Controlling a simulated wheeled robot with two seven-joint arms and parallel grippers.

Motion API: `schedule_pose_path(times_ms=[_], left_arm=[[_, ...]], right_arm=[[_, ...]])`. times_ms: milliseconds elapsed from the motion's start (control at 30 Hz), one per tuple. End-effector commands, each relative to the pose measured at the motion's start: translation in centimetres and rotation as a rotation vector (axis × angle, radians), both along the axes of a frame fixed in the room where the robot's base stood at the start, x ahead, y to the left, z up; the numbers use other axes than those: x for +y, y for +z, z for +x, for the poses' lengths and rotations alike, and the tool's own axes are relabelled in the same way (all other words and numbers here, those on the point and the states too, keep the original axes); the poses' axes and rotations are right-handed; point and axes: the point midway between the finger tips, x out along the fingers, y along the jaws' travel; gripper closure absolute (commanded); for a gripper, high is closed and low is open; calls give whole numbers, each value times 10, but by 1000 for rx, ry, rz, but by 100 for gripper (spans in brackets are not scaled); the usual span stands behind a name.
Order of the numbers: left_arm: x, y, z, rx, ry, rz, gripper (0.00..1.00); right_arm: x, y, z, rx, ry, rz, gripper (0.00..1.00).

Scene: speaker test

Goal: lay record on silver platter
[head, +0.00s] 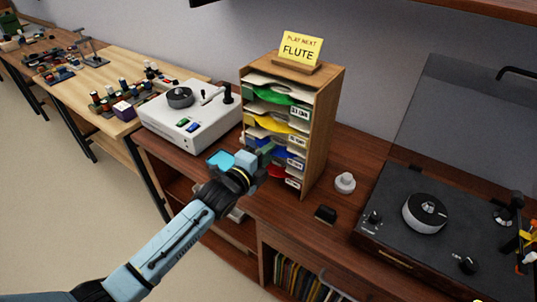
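A wooden rack (316,132) holds records in sleeves of several colours, including green (277,95), yellow (270,123) and red (277,171). A yellow card on top reads "PLAY NEXT FLUTE" (301,49). My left gripper (266,150) is at the front of the rack, by its lower slots, and partly covers a blue sleeve there. Its fingertips are too small to tell whether they are open or hold anything. My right gripper is not clearly visible.
A white player (191,118) stands left of the rack. A clear raised lid (460,125) stands behind the turntable. Small orange and yellow parts (526,239) show at the right edge.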

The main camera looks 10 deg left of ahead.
Motion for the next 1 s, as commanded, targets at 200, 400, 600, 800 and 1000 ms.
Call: schedule_pose_path(times_ms=[200,400,600,800,1000], left_arm=[[0,0,0,0,0,0,80],[0,0,0,0,0,0,92],[0,0,0,1,0,0,100],[0,-1,0,2,0,1,100],[0,1,0,5,0,2,100]], right_arm=[[0,0,0,0,0,0,68],[0,0,0,0,0,0,68],[0,0,0,0,0,0,68],[0,0,0,-1,0,0,68],[0,5,0,-1,0,0,68]])
